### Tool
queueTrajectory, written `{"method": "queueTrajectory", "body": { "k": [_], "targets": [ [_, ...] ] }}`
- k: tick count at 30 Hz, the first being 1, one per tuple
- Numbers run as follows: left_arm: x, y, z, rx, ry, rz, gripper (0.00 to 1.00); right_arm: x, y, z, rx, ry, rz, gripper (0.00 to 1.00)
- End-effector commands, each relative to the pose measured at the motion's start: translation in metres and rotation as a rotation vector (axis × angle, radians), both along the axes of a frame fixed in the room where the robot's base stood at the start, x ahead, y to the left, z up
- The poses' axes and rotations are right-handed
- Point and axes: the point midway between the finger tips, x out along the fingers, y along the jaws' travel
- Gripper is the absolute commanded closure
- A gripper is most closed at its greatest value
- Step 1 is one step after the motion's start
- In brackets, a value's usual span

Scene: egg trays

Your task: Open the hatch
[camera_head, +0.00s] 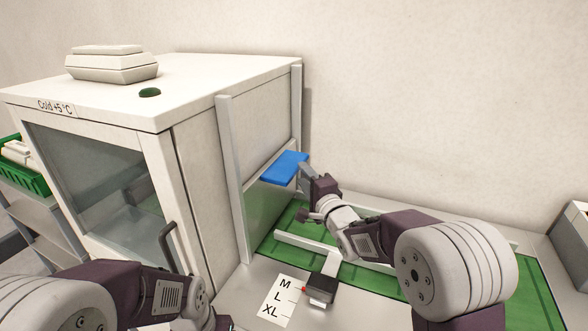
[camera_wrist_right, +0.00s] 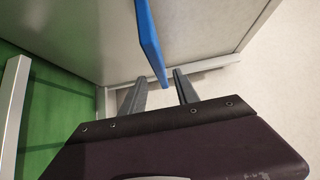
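The hatch (camera_head: 262,210) is a grey panel between two upright rails (camera_head: 232,170) on the right side of the white cold cabinet (camera_head: 200,170). It covers the lower part of the wall between the rails. A flat blue handle (camera_head: 284,167) sticks out near its top edge. My right gripper (camera_head: 305,172) is at the handle's right end. In the right wrist view, its two fingers (camera_wrist_right: 159,92) are apart, and the tip of the blue handle (camera_wrist_right: 150,40) reaches the gap between them. Whether they touch it cannot be told. My left arm shows at the bottom left; its fingers are out of view.
A green mat (camera_head: 285,240) lies on the table beside the hatch. A white bracket, a small dark device (camera_head: 320,288) and an M, L, XL label (camera_head: 278,298) are in front. The cabinet's glass door (camera_head: 95,180) has a dark handle. A wall stands behind.

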Motion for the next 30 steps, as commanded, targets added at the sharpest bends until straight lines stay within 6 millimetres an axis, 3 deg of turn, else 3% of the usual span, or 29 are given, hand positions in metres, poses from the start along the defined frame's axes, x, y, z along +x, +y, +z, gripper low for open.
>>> {"method": "queueTrajectory", "body": {
  "k": [6, 12, 23, 27, 30],
  "targets": [
    [0.000, 0.000, 0.007, 0.000, 0.000, 0.000, 0.15, 0.042, 0.018, 0.001, 0.000, 0.000, 0.001, 0.63],
    [0.000, 0.000, 0.010, 0.000, 0.000, 0.000, 0.15, 0.070, 0.029, 0.001, -0.001, 0.000, 0.000, 0.63],
    [0.000, 0.000, 0.011, 0.000, 0.000, 0.000, 0.15, 0.077, 0.032, 0.000, -0.001, 0.001, 0.000, 0.63],
    [0.000, 0.000, 0.011, 0.000, 0.000, 0.000, 0.15, 0.077, 0.032, 0.000, -0.001, 0.001, 0.000, 1.00],
    [0.000, 0.000, 0.011, 0.000, 0.000, 0.000, 0.15, 0.076, 0.032, 0.000, -0.001, 0.001, 0.000, 1.00]
  ]
}}
